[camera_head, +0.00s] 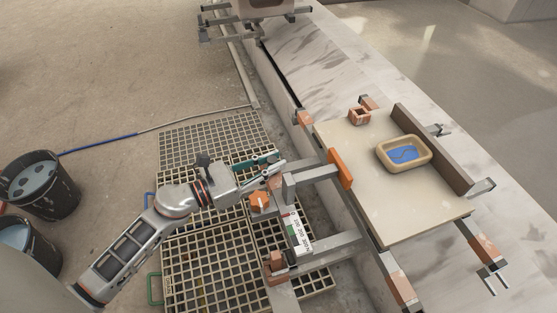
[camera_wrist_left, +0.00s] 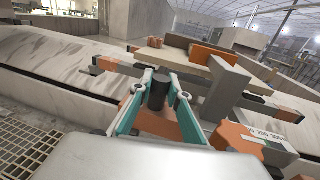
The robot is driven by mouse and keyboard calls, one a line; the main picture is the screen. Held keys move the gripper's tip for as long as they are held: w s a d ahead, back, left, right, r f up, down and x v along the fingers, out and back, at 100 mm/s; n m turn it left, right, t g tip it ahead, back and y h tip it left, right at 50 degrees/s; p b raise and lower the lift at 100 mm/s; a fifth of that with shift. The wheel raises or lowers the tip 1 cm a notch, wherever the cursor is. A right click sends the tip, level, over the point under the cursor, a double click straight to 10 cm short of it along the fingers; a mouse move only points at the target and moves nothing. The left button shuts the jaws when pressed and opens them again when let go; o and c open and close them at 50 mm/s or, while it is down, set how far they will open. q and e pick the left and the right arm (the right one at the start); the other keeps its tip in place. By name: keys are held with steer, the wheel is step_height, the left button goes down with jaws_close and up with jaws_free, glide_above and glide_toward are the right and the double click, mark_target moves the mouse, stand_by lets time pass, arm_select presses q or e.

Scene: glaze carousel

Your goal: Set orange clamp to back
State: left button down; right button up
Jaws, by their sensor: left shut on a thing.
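My left gripper (camera_head: 277,168) is beside the front of the carousel. In the left wrist view its teal fingers (camera_wrist_left: 158,88) are shut on a dark upright cylindrical handle (camera_wrist_left: 157,92). Below the handle is an orange block (camera_wrist_left: 158,122), partly hidden by the fingers. An orange clamp pad (camera_head: 340,169) stands against the near edge of the pale board (camera_head: 384,215); it also shows in the left wrist view (camera_wrist_left: 214,54). A faceted orange knob (camera_head: 260,201) sits below my gripper, beside a white numbered scale (camera_head: 298,232). My right gripper is not in view.
A tan tray with blue inside (camera_head: 404,153) sits on the board, and a brown back fence (camera_head: 430,148) stands along its far edge. Metal arms stick out around the board. Floor grates (camera_head: 205,250) and dark buckets (camera_head: 40,188) are at the left.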

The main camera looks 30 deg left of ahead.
arm_select(q)
steer(key=c, duration=2.3)
jaws_free()
steer(key=shift+s+a+f, duration=0.1)
steer(key=shift+f, duration=0.05)
steer(key=shift+c, duration=0.2)
steer(key=shift+o, duration=0.8)
steer(key=shift+s+a, duration=0.15)
steer(key=v, duration=1.2)
